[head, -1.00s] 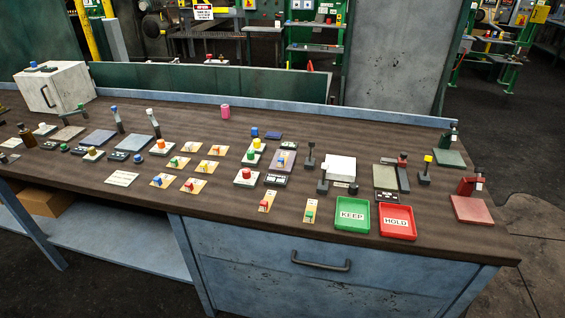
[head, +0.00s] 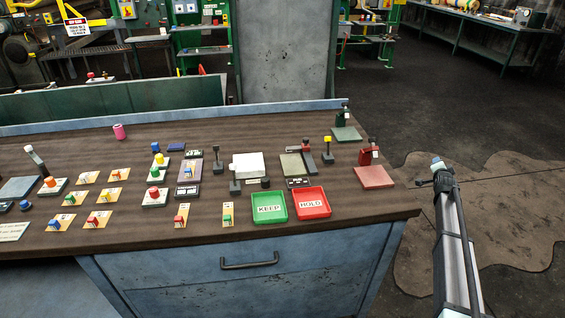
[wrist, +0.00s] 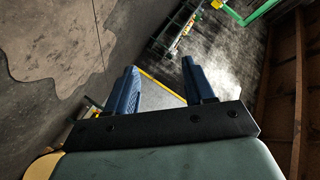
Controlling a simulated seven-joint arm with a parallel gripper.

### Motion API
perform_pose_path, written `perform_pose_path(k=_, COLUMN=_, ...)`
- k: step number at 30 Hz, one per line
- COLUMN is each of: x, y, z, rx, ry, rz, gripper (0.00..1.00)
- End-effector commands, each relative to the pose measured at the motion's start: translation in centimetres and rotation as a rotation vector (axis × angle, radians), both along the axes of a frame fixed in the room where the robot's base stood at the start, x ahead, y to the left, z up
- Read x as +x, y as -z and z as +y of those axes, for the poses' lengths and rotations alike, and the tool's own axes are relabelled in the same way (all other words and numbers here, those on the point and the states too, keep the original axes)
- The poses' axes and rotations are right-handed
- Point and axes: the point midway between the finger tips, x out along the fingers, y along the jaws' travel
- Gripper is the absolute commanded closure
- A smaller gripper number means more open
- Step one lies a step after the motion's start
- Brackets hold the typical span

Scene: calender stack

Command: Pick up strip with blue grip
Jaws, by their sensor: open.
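Several small tan strips with coloured grips lie on the brown workbench (head: 300,222) in the head view. One strip (head: 188,172) on a grey-purple plate seems to have a blue grip, but it is small and hard to tell. Other strips have red grips (head: 181,217), orange grips (head: 115,174) and a green-looking grip (head: 228,214). My gripper (wrist: 160,78) shows two dark blue fingers, apart, with nothing between them. It points over the floor, away from the bench. In the head view my arm is right of the bench, clear of the strips.
A green KEEP tray (head: 268,207) and a red HOLD tray (head: 312,203) sit near the bench's front edge. Button blocks, small posts, a white block (head: 248,165) and a red stand (head: 374,176) crowd the top. Open floor (head: 500,190) lies right of the bench.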

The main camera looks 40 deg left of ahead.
Motion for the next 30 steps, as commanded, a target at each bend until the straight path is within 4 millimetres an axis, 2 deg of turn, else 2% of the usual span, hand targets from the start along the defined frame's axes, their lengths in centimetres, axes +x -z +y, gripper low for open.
perform_pose_path(k=1, x=1.1, y=-1.6, z=0.6, rx=0.017, ry=-0.001, rz=-0.026, gripper=0.47)
perform_pose_path(k=3, x=1.9, y=-3.5, z=1.4, rx=0.039, ry=-0.003, rz=-0.054, gripper=0.47)
perform_pose_path(k=14, x=-0.5, y=-7.8, z=13.8, rx=0.154, ry=-0.099, rz=0.055, gripper=0.47)
perform_pose_path(k=20, x=-3.2, y=-11.6, z=22.9, rx=0.233, ry=-0.183, rz=0.136, gripper=0.47)
perform_pose_path(k=24, x=-5.9, y=-14.4, z=29.4, rx=0.286, ry=-0.25, rz=0.201, gripper=0.47)
perform_pose_path(k=26, x=-7.2, y=-15.5, z=32.0, rx=0.304, ry=-0.278, rz=0.229, gripper=0.47)
perform_pose_path(k=30, x=-10.4, y=-14.9, z=37.6, rx=0.191, ry=-0.358, rz=0.303, gripper=0.47)
